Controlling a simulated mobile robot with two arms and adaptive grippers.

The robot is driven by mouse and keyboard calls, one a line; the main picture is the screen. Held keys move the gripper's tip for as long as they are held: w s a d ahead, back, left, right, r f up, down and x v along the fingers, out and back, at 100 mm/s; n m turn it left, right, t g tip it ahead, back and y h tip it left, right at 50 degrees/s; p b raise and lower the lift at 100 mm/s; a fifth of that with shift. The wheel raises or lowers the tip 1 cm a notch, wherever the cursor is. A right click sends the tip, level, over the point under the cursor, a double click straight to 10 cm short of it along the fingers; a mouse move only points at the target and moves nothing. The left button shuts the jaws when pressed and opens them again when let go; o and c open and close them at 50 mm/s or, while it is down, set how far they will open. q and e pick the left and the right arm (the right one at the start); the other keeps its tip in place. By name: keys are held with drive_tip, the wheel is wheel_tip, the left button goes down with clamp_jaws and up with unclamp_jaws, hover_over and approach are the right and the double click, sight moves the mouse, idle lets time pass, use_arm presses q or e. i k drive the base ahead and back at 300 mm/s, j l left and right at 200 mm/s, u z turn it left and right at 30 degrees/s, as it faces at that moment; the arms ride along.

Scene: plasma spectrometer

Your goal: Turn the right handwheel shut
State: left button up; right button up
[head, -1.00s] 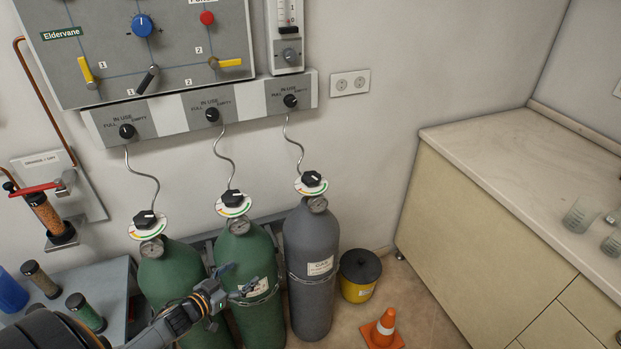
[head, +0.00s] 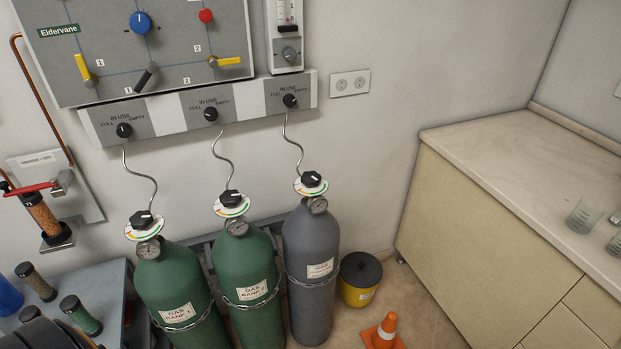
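The right handwheel (head: 311,179) is a black knob above a round white dial with coloured marks, on top of the grey gas cylinder (head: 312,255). Nothing touches it. Two similar handwheels top the green cylinders: the middle one (head: 230,198) and the left one (head: 142,219). The cylinders are labelled, the green ones as gas bank 1 and 2. Neither of my grippers is in view. Only a dark part of my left arm shows at the bottom left corner.
Thin hoses rise from the handwheels to a wall strip (head: 160,118) with selector knobs. A yellow bucket with a black lid (head: 360,278) and an orange cone (head: 383,331) stand right of the grey cylinder. A cabinet (head: 480,230) fills the right side. The space before the cylinders is clear.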

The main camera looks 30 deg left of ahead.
sight(309, 179)
drive_tip(key=i+l+u, duration=0.3)
drive_tip(key=i, duration=0.3)
drive_tip(key=i+l+u, duration=0.3)
drive_tip(key=i+l, duration=0.2)
